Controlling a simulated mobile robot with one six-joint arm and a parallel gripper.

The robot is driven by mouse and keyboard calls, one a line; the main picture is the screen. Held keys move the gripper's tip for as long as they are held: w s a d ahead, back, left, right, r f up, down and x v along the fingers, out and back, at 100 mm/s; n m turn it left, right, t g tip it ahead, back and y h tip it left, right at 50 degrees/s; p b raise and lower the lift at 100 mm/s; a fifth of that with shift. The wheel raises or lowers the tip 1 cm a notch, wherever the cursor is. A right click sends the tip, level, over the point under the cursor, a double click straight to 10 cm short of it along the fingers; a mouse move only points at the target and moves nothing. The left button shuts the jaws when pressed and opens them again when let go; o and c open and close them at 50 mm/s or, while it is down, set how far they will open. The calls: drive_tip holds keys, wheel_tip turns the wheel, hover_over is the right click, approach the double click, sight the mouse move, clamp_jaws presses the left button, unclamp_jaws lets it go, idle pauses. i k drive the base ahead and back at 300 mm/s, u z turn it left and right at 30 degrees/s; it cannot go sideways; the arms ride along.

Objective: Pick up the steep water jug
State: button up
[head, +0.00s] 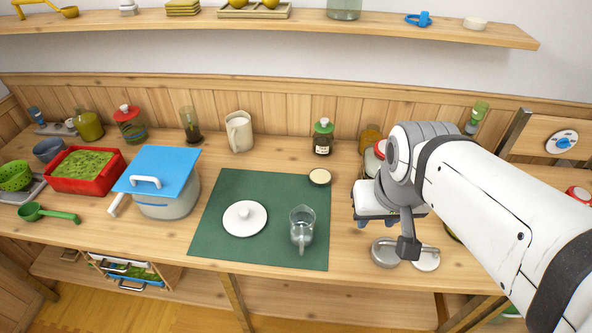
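A clear glass jug (302,229) with a handle stands upright on the right part of the dark green mat (222,205). A cream jug (239,132) with a handle stands at the back of the counter, behind the mat. No label shows which of them is the steep water jug. My gripper (376,222) is over the counter, to the right of the mat and the glass jug, apart from both. Its fingers are small, point down and are mostly hidden under the wrist, so their opening does not show clearly. I see nothing held in it.
A white lid (245,218) lies on the mat, and a small round lid (320,177) at its back right corner. A blue-lidded pot (166,204) stands left. A dark jar (323,138) stands behind. Metal pieces (385,252) lie just below my gripper.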

sight(302, 218)
drive_tip(key=z, duration=0.75)
drive_tip(key=k, duration=1.4)
drive_tip(key=u, duration=1)
drive_tip(key=i, duration=1)
